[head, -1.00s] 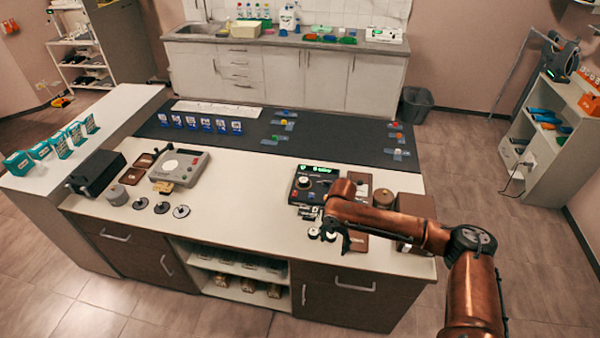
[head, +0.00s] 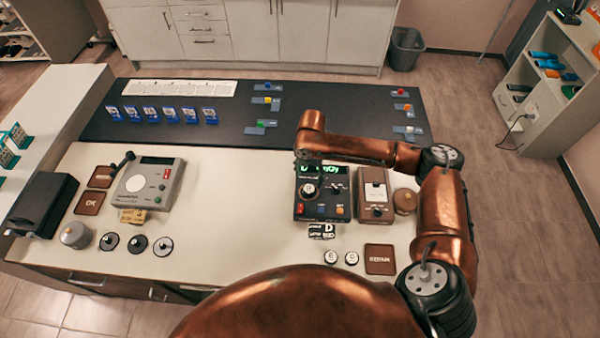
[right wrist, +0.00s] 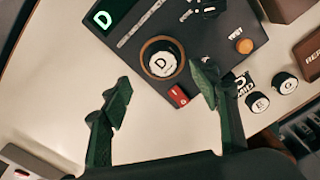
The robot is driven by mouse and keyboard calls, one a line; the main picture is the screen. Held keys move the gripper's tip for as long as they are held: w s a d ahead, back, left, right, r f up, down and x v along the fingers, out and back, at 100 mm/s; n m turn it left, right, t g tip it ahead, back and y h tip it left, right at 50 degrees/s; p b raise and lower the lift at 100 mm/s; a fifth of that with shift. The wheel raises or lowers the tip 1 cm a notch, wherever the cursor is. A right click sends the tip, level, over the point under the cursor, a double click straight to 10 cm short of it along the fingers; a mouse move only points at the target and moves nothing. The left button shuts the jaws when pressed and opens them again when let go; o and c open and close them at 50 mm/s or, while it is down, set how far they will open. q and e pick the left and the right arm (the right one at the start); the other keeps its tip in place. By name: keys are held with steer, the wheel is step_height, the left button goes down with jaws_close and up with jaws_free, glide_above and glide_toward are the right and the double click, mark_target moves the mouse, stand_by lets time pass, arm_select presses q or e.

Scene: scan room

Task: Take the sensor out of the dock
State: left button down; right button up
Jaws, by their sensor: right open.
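The dock is a dark device (head: 322,205) with a green display, right of the middle of the counter. The sensor, a round puck with a white top marked D (head: 308,188), sits in its round socket. In the right wrist view the sensor (right wrist: 162,62) sits inside a copper-coloured ring on the dock (right wrist: 215,45). My right gripper (head: 303,163) is above the dock's far left part; its fingers are mostly hidden in the head view. In the right wrist view its two fingers (right wrist: 160,98) are spread wide and empty, apart from the sensor. My left gripper is not in view.
Two small pucks (head: 331,257) and a brown square pad (head: 380,258) lie in front of the dock. A brown switch box (head: 373,195) stands close on its right. A grey device (head: 148,185) stands farther left. The counter between the devices is clear.

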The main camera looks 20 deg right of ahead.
mark_target(309, 188)
steer(key=shift+w+f, duration=0.15)
steer(key=shift+w, duration=0.1)
steer(key=shift+f, duration=0.3)
steer(key=shift+s+f, duration=0.35)
steer(key=shift+f, duration=0.35)
steer(key=shift+s+f, duration=0.3)
steer(key=shift+f, duration=0.35)
step_height(309, 188, down, 4)
steer(key=shift+w+a+r+p, duration=0.1)
steer(key=shift+r+p, duration=0.05)
steer(key=shift+p, duration=0.25)
steer(key=shift+c, duration=0.9)
steer(key=c, duration=1.1)
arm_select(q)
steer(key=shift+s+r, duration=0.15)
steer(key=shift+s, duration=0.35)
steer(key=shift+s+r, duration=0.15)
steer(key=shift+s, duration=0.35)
